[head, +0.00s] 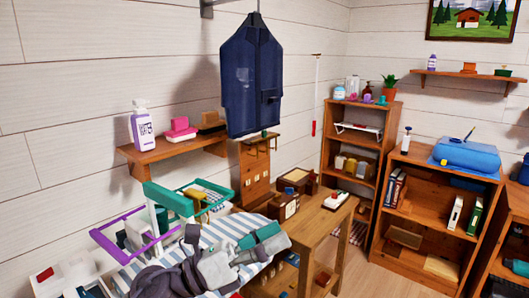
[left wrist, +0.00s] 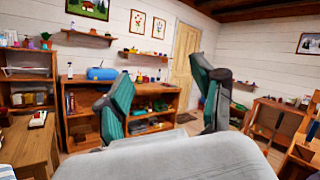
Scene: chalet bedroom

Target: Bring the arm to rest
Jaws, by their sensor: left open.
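My left gripper (head: 263,243) has a grey arm and teal fingers. It is in the lower middle of the head view, in front of a blue-and-white striped surface (head: 226,228) and left of the wooden table. In the left wrist view the two teal fingers of the left gripper (left wrist: 162,76) stand wide apart with nothing between them. The grey palm fills the bottom of that view. My right gripper is not seen in either view.
A wooden table (head: 325,221) stands just right of my left gripper. Frames with teal (head: 168,198) and purple (head: 103,238) rims lie to its left. A dark blue jacket (head: 252,80) hangs behind. Shelves (head: 437,211) stand at the right, with open floor (head: 356,270) before them.

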